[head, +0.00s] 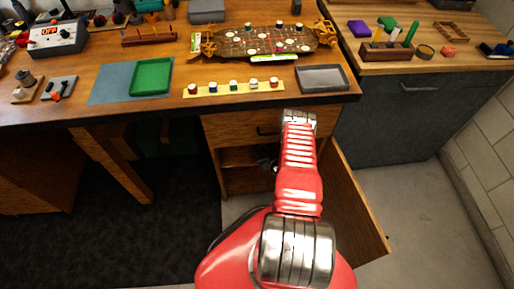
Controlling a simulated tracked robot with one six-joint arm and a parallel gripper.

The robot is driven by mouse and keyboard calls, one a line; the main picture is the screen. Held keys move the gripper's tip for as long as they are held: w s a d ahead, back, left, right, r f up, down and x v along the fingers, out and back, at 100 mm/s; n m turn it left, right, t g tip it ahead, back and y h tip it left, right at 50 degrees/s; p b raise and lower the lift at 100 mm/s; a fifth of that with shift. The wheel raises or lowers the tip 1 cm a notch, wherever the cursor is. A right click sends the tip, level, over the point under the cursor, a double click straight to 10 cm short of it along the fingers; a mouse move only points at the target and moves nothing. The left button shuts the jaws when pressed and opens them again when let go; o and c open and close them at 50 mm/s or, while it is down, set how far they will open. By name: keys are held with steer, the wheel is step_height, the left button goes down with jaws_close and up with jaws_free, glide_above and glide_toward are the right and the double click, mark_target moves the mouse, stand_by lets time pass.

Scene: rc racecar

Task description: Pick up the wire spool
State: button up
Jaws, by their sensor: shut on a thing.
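My red arm reaches up from the bottom of the head view, and its silver wrist end is in front of the workbench drawer. My gripper (268,162) is mostly hidden by the arm. A small grey and dark part of it shows at the left of the arm, in front of the open cabinet. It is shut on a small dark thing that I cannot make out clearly. I cannot tell whether this is the wire spool. Several small spool-like pieces with coloured bands (233,86) stand in a row on a yellow strip on the bench.
The cabinet door (357,215) stands open at the right of my arm. A grey tray (322,78) lies at the bench's right front corner. A green tray (151,76) and a wooden board (262,42) are further left and back. A grey cabinet (390,115) stands right.

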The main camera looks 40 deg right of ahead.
steer(key=shift+c, duration=0.5)
steer(key=shift+r, duration=0.15)
steer(key=shift+r, duration=1.75)
steer(key=s+a, duration=0.2)
steer(key=s, duration=0.6)
steer(key=s+a, duration=0.1)
steer(key=s, duration=0.8)
steer(key=shift+s+a+f, duration=0.15)
steer(key=shift+s+a, duration=0.15)
steer(key=shift+a, duration=0.05)
